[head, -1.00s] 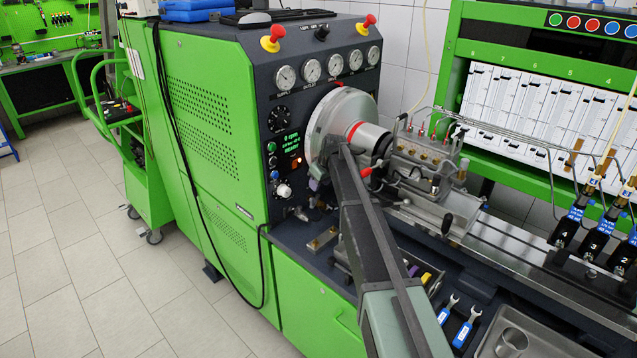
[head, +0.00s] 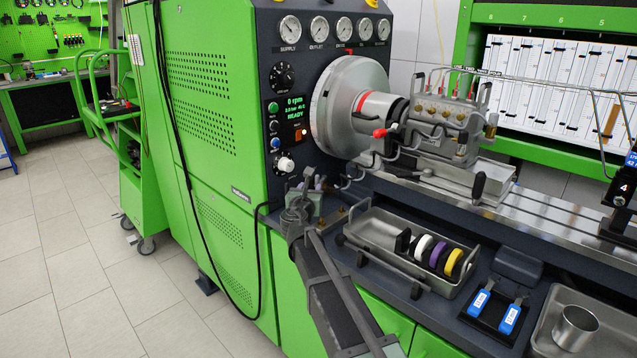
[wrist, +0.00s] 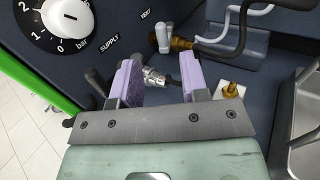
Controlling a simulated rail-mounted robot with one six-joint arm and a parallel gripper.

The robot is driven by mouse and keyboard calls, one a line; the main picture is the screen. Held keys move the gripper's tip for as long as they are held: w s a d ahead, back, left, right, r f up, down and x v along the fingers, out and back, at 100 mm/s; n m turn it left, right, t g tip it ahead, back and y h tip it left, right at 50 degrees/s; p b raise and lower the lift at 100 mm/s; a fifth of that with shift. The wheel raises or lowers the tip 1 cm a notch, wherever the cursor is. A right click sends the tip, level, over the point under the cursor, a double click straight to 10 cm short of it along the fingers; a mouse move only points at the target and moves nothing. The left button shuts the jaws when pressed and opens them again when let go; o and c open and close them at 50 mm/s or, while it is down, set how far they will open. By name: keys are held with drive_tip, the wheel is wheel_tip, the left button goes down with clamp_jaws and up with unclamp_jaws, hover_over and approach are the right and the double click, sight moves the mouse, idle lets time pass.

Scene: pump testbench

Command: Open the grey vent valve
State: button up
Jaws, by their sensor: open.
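The vent valve, by the VENT label in the wrist view, shows a light grey handle (wrist: 163,36) on a brass body (wrist: 182,43) with a dark hose running right. My gripper (wrist: 158,68) is open, its two purple fingers pointing at the dark panel. The grey handle lies beyond the fingertips, not between them. A silver fitting (wrist: 153,77) shows between the fingers, and a dark handle (wrist: 95,80) is partly hidden beside the left finger. In the head view my gripper (head: 308,184) is low at the panel's front and hides the valves there.
A pressure dial (wrist: 67,17) is at upper left in the wrist view. A second brass fitting (wrist: 230,91) sits close right of the right finger. In the head view a metal tray (head: 375,215) with coloured rings lies right of my gripper. The pump (head: 440,125) stands behind.

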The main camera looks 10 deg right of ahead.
sight(317, 178)
drive_tip(key=x, duration=0.9)
drive_tip(key=shift+w+d, duration=0.1)
drive_tip(key=shift+w, duration=0.2)
drive_tip(key=shift+s, duration=0.1)
clamp_jaws()
